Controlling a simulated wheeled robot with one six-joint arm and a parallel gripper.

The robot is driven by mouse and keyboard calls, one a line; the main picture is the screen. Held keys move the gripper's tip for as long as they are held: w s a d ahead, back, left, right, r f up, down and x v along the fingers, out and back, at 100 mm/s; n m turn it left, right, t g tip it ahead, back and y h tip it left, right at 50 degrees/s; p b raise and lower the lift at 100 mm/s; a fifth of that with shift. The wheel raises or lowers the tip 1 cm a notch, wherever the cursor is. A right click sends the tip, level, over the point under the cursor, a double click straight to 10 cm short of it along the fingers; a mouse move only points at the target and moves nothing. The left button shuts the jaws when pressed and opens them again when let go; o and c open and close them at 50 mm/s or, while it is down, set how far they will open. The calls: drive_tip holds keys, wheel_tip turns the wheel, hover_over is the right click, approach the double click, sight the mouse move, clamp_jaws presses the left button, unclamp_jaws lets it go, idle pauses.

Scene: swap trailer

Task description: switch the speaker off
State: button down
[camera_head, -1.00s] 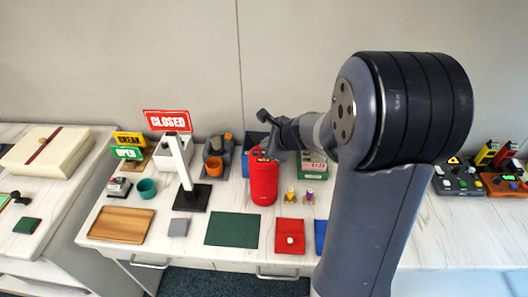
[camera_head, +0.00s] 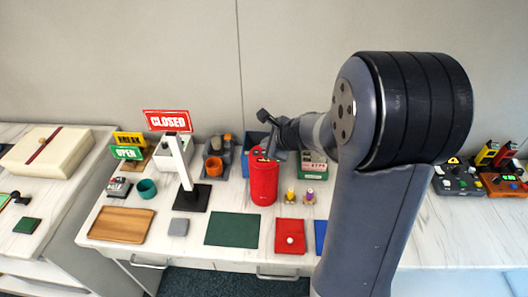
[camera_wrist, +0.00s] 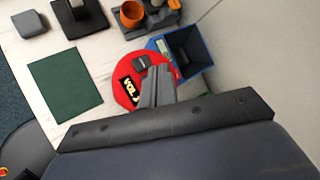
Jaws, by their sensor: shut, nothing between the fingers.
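The speaker (camera_head: 263,187) is a red upright cylinder on the white counter in the head view. In the wrist view its round red top (camera_wrist: 122,92) carries a black patch with yellow VOL lettering (camera_wrist: 130,90) and a small dark grey switch-like part (camera_wrist: 141,62). My gripper (camera_head: 268,154) is at the top of the speaker, fingers pointing down. In the wrist view my gripper (camera_wrist: 155,84) has its fingers together and empty, over the right part of the top, beside the dark part. The fingers hide some of the top; I cannot tell whether they touch it.
A blue open bin (camera_wrist: 187,48) stands close behind the speaker. A white post with a CLOSED sign (camera_head: 168,121) stands to its left. A green mat (camera_head: 232,229) and a red mat (camera_head: 290,244) lie in front. Two small figures (camera_head: 300,197) stand to its right.

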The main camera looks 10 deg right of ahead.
drive_tip(key=shift+f, duration=0.1)
drive_tip(key=shift+f+b, duration=0.35)
drive_tip(key=shift+b, duration=0.1)
drive_tip(key=shift+f+b, duration=0.35)
idle(0.4)
drive_tip(key=shift+r, duration=0.1)
drive_tip(key=shift+r+p, duration=0.7)
drive_tip(key=shift+r, duration=0.1)
wheel_tip(320, 180, up, 5)
drive_tip(key=p, duration=0.4)
drive_tip(key=shift+p, duration=0.3)
idle(0.5)
